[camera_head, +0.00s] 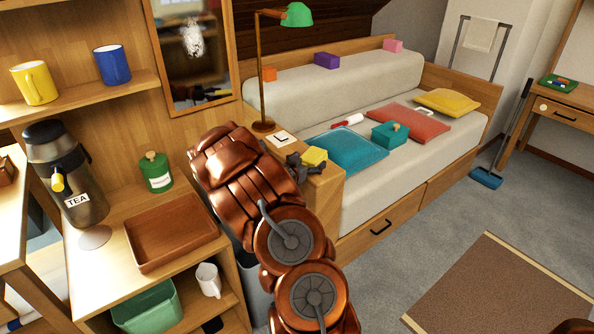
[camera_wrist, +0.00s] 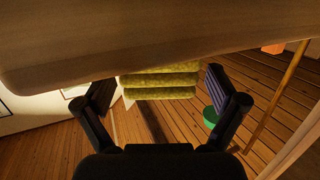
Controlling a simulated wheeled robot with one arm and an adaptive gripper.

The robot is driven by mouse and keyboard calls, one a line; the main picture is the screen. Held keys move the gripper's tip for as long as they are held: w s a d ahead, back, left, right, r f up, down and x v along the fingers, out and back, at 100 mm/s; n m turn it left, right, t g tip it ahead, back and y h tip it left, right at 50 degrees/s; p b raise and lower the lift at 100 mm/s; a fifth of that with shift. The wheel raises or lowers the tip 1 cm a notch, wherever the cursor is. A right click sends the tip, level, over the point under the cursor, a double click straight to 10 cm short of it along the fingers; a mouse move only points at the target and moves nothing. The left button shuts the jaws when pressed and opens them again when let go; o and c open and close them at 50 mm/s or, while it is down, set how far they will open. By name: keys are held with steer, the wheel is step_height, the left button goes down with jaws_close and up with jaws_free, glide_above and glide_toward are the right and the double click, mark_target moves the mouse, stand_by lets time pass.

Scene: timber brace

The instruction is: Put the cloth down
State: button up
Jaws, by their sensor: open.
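The yellow folded cloth (camera_head: 314,156) is at the small wooden bedside top (camera_head: 326,183), right beside the end of my arm. In the wrist view it is a stack of olive-yellow layers (camera_wrist: 160,84) against the wooden surface (camera_wrist: 150,40), which fills the top of that picture. My gripper (camera_head: 303,164) is open. In the wrist view its two dark fingers (camera_wrist: 163,92) stand wide apart, one on each side of the cloth, with gaps between. My arm hides part of the bedside top in the head view.
A lamp (camera_head: 262,80) with a green shade and a white square card (camera_head: 282,138) stand close behind my gripper. The daybed (camera_head: 420,160) with cushions is to the right. A shelf with a brown tray (camera_head: 172,232) and a tea dispenser (camera_head: 65,175) is left.

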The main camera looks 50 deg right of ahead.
steer(key=v, duration=1)
